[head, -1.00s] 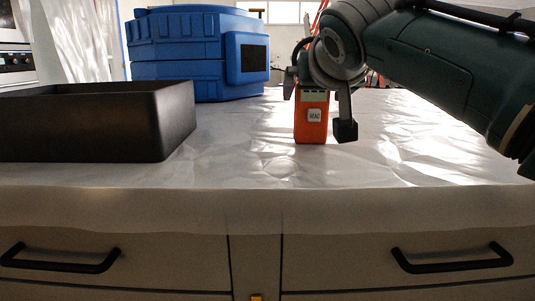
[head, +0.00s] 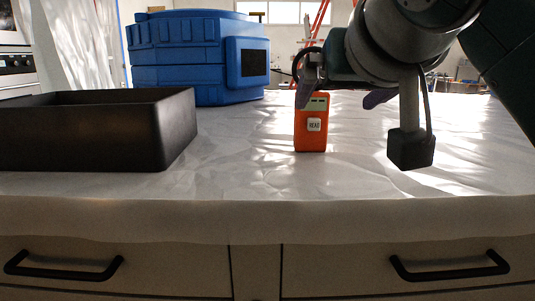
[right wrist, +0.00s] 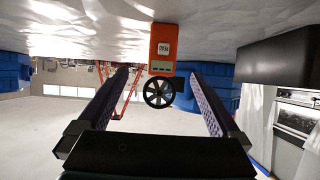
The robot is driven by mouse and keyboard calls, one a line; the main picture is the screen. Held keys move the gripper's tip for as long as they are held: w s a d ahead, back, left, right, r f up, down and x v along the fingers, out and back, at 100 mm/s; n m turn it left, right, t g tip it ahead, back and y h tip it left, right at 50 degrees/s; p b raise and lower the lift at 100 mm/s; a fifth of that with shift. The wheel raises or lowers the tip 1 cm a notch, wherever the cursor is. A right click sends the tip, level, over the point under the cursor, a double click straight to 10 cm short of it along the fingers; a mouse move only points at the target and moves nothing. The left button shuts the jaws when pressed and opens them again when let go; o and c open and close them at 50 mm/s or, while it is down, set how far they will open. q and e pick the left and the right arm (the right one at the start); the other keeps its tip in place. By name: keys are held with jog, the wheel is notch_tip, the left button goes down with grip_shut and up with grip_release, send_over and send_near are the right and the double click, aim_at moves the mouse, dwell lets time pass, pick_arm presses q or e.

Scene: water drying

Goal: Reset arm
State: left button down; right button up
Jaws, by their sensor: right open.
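An orange handheld device (head: 312,138) with a white label and a pale screen stands upright on the white-covered table. It also shows, upside down, in the right wrist view (right wrist: 162,46), with a black spoked wheel (right wrist: 158,92) at its top. My right gripper (head: 342,97) is open. One finger shows near the device's top in the head view; the wrist partly hides the other. In the right wrist view the device appears between the two spread fingers, with visible space on both sides. My left gripper is not in view.
A black open box (head: 100,130) stands at the left of the table. A large blue case (head: 195,60) stands behind it. The cloth-covered table (head: 240,165) is bare between the box and the device. Drawers with black handles (head: 65,268) are below.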

jog(key=s+d+n+g+p, duration=0.1)
jog(key=s+d+g+p, duration=0.2)
jog(key=s+p, duration=0.6)
jog(key=s+d+g+p, duration=0.3)
jog(key=s+p, duration=0.3)
jog(key=s, duration=0.6)
jog(key=s+d+n+g+p, duration=0.1)
jog(key=s+d+g+p, duration=0.2)
jog(key=s+p, duration=0.6)
pick_arm(q)
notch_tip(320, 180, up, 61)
jog(key=p, duration=3.5)
pick_arm(e)
notch_tip(320, 180, up, 38)
jog(key=s, duration=0.1)
jog(key=shift+s+d, duration=0.2)
jog(key=shift+s, duration=0.15)
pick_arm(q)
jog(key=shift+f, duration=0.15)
pick_arm(e)
jog(key=shift+f, duration=0.15)
